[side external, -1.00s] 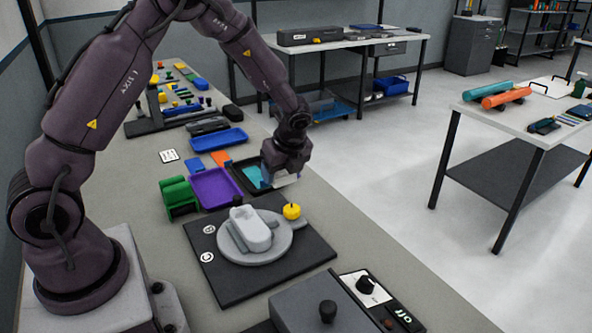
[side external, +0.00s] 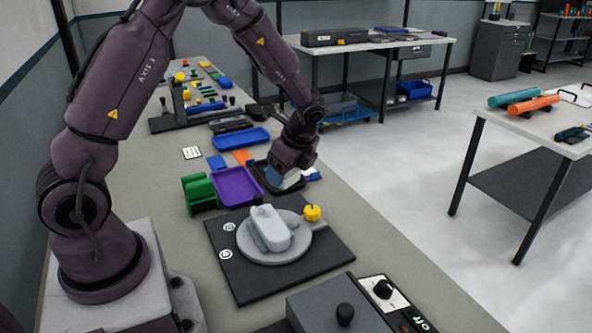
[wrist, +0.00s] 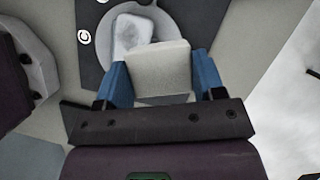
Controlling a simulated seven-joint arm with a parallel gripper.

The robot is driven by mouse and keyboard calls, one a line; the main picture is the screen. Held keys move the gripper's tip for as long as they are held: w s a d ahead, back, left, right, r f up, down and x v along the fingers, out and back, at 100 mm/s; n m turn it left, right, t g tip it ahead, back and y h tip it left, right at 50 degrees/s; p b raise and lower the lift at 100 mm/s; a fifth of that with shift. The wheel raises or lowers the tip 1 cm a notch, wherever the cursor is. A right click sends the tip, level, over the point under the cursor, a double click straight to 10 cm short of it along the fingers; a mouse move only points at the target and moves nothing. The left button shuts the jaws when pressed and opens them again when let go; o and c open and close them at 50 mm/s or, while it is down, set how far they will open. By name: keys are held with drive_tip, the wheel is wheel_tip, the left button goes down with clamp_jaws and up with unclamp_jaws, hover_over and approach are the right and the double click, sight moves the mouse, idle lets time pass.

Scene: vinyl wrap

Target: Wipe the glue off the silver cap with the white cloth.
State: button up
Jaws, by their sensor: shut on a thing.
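The silver cap (side external: 268,226) is a pale grey rounded block lying on a round grey plate (side external: 295,250) in the side view. It also shows in the wrist view (wrist: 131,36), with a whitish, uneven patch on its top that may be the glue. My gripper (side external: 284,181) is behind the plate in the side view, above the dark tray and apart from the cap. In the wrist view its blue fingers (wrist: 160,78) are shut on a pale, block-shaped piece, seemingly the white cloth (wrist: 158,68). The cloth's underside is hidden.
The plate sits on a black board (side external: 240,286) with a yellow knob (side external: 312,213) beside it. A purple tray (side external: 236,186), a green holder (side external: 200,193) and a blue tray (side external: 240,138) stand behind. A grey box with a black knob (side external: 345,314) is in front.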

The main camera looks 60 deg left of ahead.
sight(273, 209)
drive_tip(key=s+n, duration=0.1)
drive_tip(key=n+g, duration=0.1)
drive_tip(key=n, duration=0.1)
drive_tip(key=shift+s+r+h, duration=0.3)
drive_tip(key=shift+s+r, duration=0.05)
drive_tip(key=shift+s, duration=0.05)
drive_tip(key=shift+s+n+g, duration=0.3)
drive_tip(key=shift+n, duration=0.4)
drive_tip(key=shift+f, duration=3.8)
drive_tip(key=shift+s+f, duration=0.3)
drive_tip(key=shift+s, duration=0.35)
drive_tip(key=shift+c, duration=0.2)
drive_tip(key=shift+s+r, duration=0.1)
drive_tip(key=shift+s, duration=2.4)
drive_tip(key=w, duration=0.5)
drive_tip(key=shift+w, duration=0.75)
wheel_tip(273, 209, up, 2)
drive_tip(key=shift+r, duration=3.1)
